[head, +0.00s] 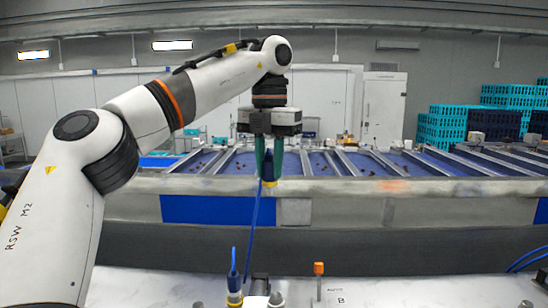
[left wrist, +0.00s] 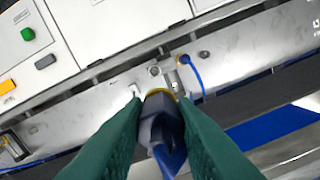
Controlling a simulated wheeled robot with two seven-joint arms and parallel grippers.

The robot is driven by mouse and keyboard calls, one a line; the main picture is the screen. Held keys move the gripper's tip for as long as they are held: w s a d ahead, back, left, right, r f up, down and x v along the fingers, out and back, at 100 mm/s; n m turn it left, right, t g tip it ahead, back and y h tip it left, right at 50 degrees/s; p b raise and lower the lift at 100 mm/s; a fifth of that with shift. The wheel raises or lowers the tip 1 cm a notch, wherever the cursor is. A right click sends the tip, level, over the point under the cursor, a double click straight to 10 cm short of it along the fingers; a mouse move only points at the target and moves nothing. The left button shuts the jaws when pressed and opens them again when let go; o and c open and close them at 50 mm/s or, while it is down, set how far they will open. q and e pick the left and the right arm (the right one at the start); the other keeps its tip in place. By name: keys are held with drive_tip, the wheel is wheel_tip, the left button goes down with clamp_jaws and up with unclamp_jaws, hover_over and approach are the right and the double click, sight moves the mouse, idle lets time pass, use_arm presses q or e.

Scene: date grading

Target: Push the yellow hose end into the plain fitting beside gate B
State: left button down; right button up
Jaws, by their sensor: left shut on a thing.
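My left gripper (head: 266,172) is shut on the yellow hose end (head: 269,184), with its blue hose (head: 254,225) hanging below. In the left wrist view, the hose end's dark body (left wrist: 160,130) sits between the green fingers, with a yellow ring (left wrist: 160,93) at its far end. It is held apart from the steel panel (left wrist: 120,97). A small round grey fitting (left wrist: 154,71) shows on the panel just beyond the ring; I cannot tell surely that it is the plain one. The gate B label (head: 341,301) is at the bottom of the head view. My right gripper is not in view.
An orange-topped lever (head: 319,268) stands near the B label. Blue sorting lanes (head: 330,162) and teal crates (head: 440,130) lie behind.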

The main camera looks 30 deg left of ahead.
use_arm(q)
drive_tip(key=s+a+f, duration=0.3)
drive_tip(key=a+f, duration=0.5)
drive_tip(key=f, duration=0.4)
drive_tip(key=s+a+f, duration=0.4)
drive_tip(key=a+f, duration=0.3)
drive_tip(key=f, duration=0.6)
drive_tip(key=shift+a+f, duration=0.25)
drive_tip(key=shift+a, duration=0.15)
drive_tip(key=shift+f, duration=0.15)
drive_tip(key=shift+f+b, duration=0.8)
drive_tip(key=shift+f, duration=0.1)
drive_tip(key=shift+f+b, duration=0.9)
drive_tip(key=shift+f, duration=0.55)
idle(1.4)
